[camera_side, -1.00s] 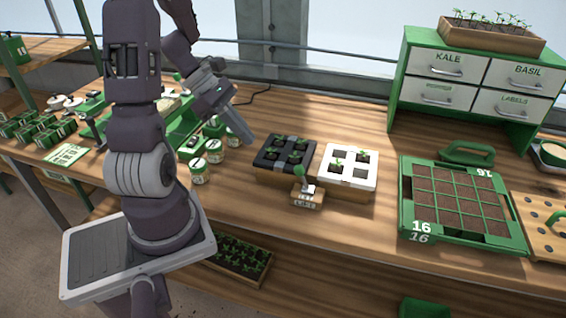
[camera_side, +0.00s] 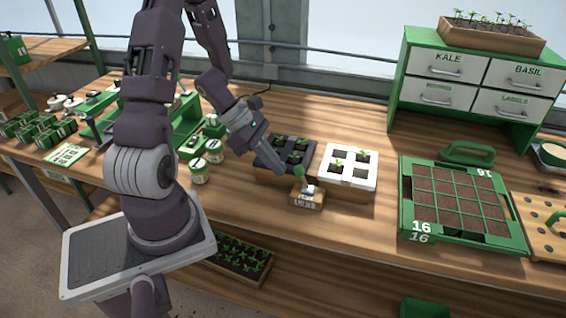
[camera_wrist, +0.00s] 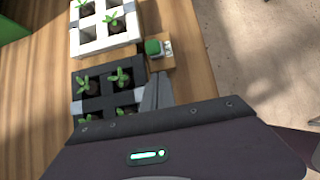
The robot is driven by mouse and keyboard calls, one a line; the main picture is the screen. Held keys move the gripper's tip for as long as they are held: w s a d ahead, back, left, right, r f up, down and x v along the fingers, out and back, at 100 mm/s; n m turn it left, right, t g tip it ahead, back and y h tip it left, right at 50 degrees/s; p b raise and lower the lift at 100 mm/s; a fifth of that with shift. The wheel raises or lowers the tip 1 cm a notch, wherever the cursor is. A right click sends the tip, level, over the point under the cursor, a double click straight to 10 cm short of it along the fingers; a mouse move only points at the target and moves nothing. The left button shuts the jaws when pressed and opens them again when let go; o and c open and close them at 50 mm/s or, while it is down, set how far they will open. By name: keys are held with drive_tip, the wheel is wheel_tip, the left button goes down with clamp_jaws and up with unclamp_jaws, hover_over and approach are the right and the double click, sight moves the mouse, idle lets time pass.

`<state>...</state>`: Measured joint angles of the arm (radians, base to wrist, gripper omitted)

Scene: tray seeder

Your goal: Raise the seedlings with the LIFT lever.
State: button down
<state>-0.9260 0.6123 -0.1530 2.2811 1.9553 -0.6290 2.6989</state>
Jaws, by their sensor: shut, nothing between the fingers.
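The LIFT lever (camera_side: 299,171) has a green knob and stands on a small wooden block (camera_side: 306,200) whose label is too small to read surely. The knob also shows in the wrist view (camera_wrist: 153,46). My gripper (camera_side: 279,170) is shut and empty, its fingertips close to the left of the knob. In the wrist view the fingers (camera_wrist: 160,80) point at the lever block from just below it; I cannot tell whether they touch. Seedlings stand in a black tray (camera_wrist: 86,72), partly hidden by my gripper in the side view, and in a white tray (camera_side: 372,182).
Several green-labelled jars (camera_side: 199,172) stand left of the black tray. A green seed tray marked 16 (camera_side: 408,205) lies to the right, with a green drawer cabinet (camera_side: 408,75) behind it. The bench between the white tray and the green tray is clear.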

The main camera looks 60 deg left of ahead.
drive_tip(key=shift+w+d+r, duration=0.45)
drive_tip(key=shift+w+d, duration=0.2)
drive_tip(key=shift+w, duration=0.05)
